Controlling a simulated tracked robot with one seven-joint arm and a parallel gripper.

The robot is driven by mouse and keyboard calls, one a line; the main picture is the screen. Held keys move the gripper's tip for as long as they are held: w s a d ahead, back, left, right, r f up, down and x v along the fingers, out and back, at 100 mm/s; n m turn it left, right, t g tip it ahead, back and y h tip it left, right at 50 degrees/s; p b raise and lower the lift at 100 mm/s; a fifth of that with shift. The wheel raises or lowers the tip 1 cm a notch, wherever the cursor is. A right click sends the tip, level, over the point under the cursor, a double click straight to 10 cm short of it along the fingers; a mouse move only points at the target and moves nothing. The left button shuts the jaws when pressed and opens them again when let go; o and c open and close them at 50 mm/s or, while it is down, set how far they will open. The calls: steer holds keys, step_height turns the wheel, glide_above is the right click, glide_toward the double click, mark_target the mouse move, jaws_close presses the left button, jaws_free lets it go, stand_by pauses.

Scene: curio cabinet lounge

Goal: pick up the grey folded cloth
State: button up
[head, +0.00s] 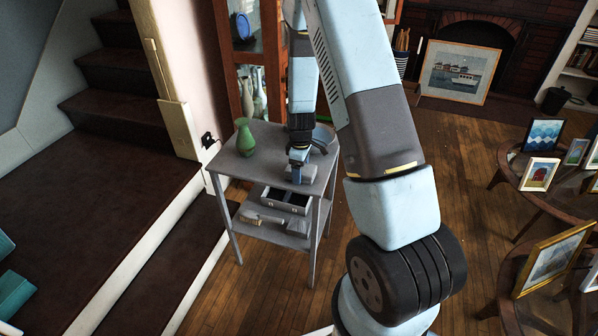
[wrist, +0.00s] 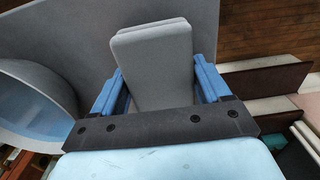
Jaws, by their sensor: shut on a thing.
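The grey folded cloth (wrist: 152,45) is between the two blue fingers of my gripper (wrist: 160,72) in the wrist view. My gripper is shut on it, with one finger against each side. In the head view my gripper (head: 298,156) points down over the top of a small grey table (head: 265,177), and the cloth (head: 303,173) shows as a small grey shape at its tips. I cannot tell whether the cloth still touches the tabletop. My fingers hide part of it.
A green vase (head: 245,138) stands at the table's back left. A blue-grey bowl (head: 325,134) is close behind my gripper; it also shows in the wrist view (wrist: 30,100). A compartmented tray (head: 286,208) and small items are lower down. Stairs rise at left; framed pictures stand on tables at right.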

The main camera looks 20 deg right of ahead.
steer(key=shift+r, duration=0.35)
step_height(320, 180, up, 2)
steer(key=shift+r, duration=0.2)
steer(key=s+d+r, duration=0.2)
steer(key=s+r, duration=0.7)
steer(key=s, duration=0.5)
steer(key=shift+r, duration=0.4)
steer(key=shift+d, duration=0.1)
